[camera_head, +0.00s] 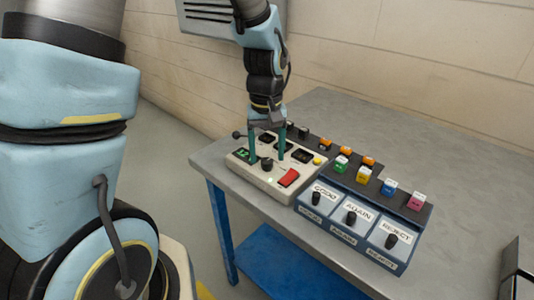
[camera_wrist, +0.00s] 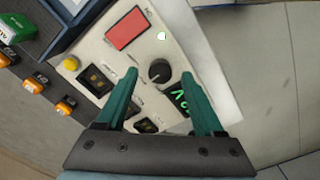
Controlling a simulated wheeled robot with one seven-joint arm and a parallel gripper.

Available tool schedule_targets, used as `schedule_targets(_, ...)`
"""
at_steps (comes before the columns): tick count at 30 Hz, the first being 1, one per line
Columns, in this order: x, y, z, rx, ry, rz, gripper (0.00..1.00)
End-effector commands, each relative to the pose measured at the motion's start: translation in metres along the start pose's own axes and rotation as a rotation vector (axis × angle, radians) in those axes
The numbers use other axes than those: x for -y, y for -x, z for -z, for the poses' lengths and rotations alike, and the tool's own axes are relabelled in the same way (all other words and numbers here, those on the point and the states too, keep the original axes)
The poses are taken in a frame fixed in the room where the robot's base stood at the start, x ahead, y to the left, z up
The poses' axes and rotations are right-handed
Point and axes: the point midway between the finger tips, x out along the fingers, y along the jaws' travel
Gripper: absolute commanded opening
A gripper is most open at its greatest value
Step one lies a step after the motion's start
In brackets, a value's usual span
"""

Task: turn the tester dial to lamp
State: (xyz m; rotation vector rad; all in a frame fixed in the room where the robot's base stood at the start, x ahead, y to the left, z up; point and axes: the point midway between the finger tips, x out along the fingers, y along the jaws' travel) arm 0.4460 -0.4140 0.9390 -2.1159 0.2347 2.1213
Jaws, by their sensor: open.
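The tester is a cream box (camera_head: 262,181) on the grey table. Its black round dial (camera_head: 267,164) also shows in the wrist view (camera_wrist: 159,70), with a small light mark on its face. My gripper (camera_head: 267,160) points down over the tester with its two green fingers apart. In the wrist view the fingertips (camera_wrist: 159,76) lie on either side of the dial, with a gap to each. I cannot tell how far the tips are above the panel.
A blue sorting box (camera_head: 352,222) with labelled sections and black knobs stands right of the tester. Behind it a dark rack (camera_head: 375,183) holds several coloured blocks. A yellow button (camera_wrist: 71,63) and dark sockets (camera_wrist: 97,80) are on the tester. The table's back right (camera_head: 440,150) is clear.

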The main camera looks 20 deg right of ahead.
Motion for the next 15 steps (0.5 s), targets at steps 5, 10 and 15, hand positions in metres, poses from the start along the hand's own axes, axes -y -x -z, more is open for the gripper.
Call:
schedule_targets(5,0.0002,-0.0118,-0.0002,0.0,0.0,0.0,0.69)
schedule_targets(10,0.0001,-0.0136,0.0,-0.001,0.0,-0.001,0.69)
schedule_targets(15,0.0001,-0.0135,0.0,-0.001,0.0,-0.001,0.64)
